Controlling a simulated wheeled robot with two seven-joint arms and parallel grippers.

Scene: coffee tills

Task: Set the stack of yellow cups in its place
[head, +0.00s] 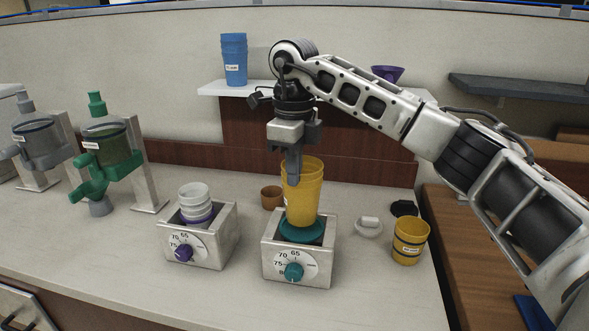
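A stack of yellow cups (304,203) is upright above the teal round holder (301,234) of the right-hand metal dial box (270,259). I cannot tell whether its base rests in the holder. My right gripper (292,172) points down at the stack's left rim. Its fingers look closed together on the cup wall, with part of the grip hidden. Another stack of yellow cups (410,241), with a label, stands on the counter to the right of the box. My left gripper is not in view.
A second dial box (218,244) at left holds white cups (195,195). A brown cup (271,197), a white lidded item (368,226) and a black item (404,208) are nearby. Blue cups (234,60) stand on the shelf. Dispensers (110,145) stand left. The front counter is clear.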

